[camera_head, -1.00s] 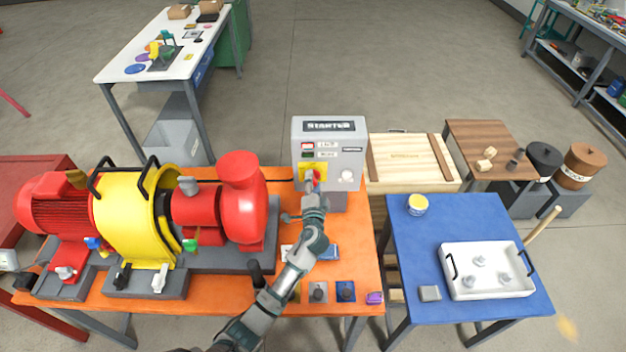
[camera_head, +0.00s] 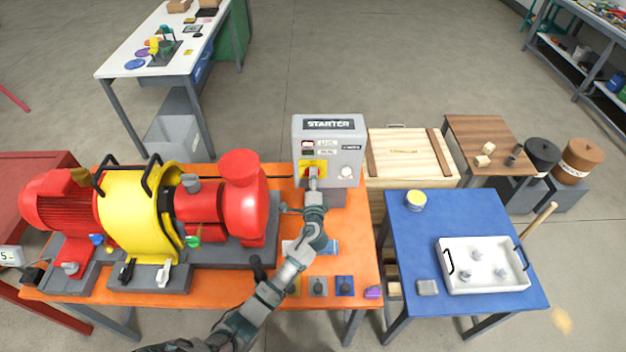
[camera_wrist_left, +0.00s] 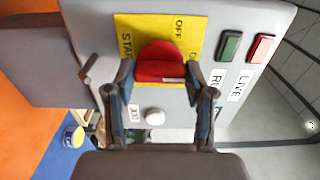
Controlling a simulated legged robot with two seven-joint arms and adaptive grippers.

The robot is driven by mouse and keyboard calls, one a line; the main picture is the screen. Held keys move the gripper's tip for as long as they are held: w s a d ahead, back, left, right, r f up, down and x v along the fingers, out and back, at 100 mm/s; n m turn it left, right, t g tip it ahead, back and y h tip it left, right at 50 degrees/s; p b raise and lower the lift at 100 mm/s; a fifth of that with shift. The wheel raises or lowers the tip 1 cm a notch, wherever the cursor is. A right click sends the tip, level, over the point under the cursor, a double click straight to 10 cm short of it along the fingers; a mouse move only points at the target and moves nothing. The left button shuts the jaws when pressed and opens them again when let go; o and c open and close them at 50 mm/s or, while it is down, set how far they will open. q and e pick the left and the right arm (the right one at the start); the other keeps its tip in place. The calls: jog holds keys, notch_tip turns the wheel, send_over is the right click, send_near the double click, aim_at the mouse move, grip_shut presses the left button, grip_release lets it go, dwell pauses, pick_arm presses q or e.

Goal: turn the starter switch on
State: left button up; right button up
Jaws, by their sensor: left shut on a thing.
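The grey starter box (camera_head: 345,150) stands at the back right of the orange table, with "STARTER" on its top label. Its red switch handle (camera_wrist_left: 160,62) sits on a yellow plate (camera_wrist_left: 193,24) marked "OFF" in the left wrist view. My left gripper (camera_wrist_left: 163,78) has its two fingers on either side of the red handle and is shut on it. In the head view my left gripper (camera_head: 314,182) is at the front of the box and covers most of the handle. My right gripper is not in view.
A red and yellow pump set (camera_head: 150,210) fills the left of the orange table (camera_head: 200,303). A white knob (camera_head: 346,172) is on the box, right of the switch. A wooden crate (camera_head: 410,160) and a blue table (camera_head: 405,255) stand to the right.

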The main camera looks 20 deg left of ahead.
pick_arm(q)
jog(key=shift+f, duration=0.25)
jog(key=o, duration=0.9)
jog(key=shift+o, duration=1.3)
jog(key=shift+w, duration=0.15)
jog(key=v, duration=1.2)
jog(key=shift+d, duration=0.1)
